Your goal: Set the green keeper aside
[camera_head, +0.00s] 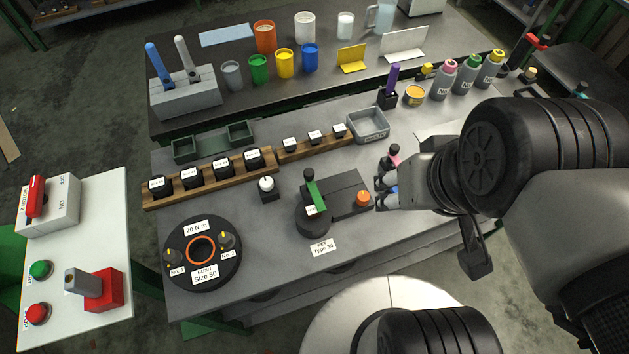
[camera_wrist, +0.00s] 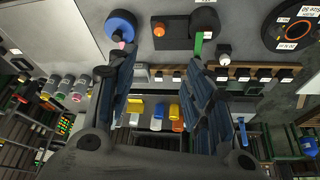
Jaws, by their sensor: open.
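The green keeper (camera_head: 315,194) is a short green bar with a dark knob close to its far end. It lies across the top of a round black fixture (camera_head: 313,222) beside the "KEY Type 30" label. In the wrist view the keeper (camera_wrist: 199,43) shows just beyond the tip of the right-hand finger; I cannot tell the gap. My gripper (camera_head: 381,182) is open, to the right of the fixture in the head view, with nothing seen between its fingers. In the wrist view my gripper (camera_wrist: 162,55) has its fingers wide apart.
An orange knob (camera_head: 363,198) stands on the dark block right of the fixture. A blue disc (camera_wrist: 121,24) and a pink part sit close by my gripper. Wooden racks (camera_head: 212,178) of black blocks and a grey tray (camera_head: 369,125) stand behind. A large black ring (camera_head: 175,280) lies left.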

